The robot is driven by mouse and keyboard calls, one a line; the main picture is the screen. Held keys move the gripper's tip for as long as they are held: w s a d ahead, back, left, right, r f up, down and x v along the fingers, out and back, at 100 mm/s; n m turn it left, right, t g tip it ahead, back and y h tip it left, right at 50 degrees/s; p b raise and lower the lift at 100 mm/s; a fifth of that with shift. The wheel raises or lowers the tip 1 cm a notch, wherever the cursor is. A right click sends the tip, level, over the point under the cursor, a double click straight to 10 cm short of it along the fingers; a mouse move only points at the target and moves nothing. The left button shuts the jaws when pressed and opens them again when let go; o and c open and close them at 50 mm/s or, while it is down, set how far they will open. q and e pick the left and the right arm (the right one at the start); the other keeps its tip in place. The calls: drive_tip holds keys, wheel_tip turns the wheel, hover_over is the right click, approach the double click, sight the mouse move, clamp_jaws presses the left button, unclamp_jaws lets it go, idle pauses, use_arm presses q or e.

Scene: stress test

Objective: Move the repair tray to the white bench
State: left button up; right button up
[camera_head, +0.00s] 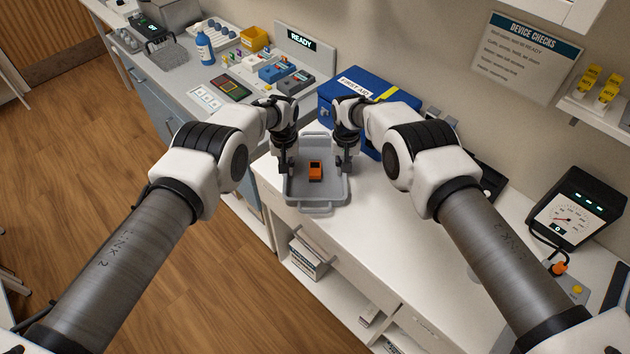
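The repair tray (318,197) is a shallow grey tray with a handle at its near end. It rests on or just above the white bench (385,240), near its left front edge; I cannot tell if it touches the top. A small orange device (316,171) lies in it. My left gripper (286,172) points down at the tray's left wall, and my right gripper (346,168) points down at its right wall. The fingertips are small and partly hidden against the walls, so I cannot tell whether they are closed on it.
A blue first aid box (355,91) stands close behind the tray. A grey counter at the back left carries a READY sign (304,45), a blue bottle (205,48) and several small parts. A dial gauge (568,219) stands at the right. The bench's middle is mostly clear.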

use_arm(q)
drive_tip(key=o, duration=0.5)
drive_tip(key=shift+c, duration=0.2)
use_arm(e)
drive_tip(key=o, duration=0.5)
drive_tip(key=shift+c, duration=0.2)
use_arm(q)
drive_tip(key=shift+r, duration=0.15)
use_arm(e)
drive_tip(key=shift+r, duration=0.25)
use_arm(q)
wheel_tip(320, 180, up, 12)
drive_tip(key=shift+f, duration=0.2)
use_arm(e)
wheel_tip(320, 180, up, 12)
drive_tip(key=shift+f, duration=0.2)
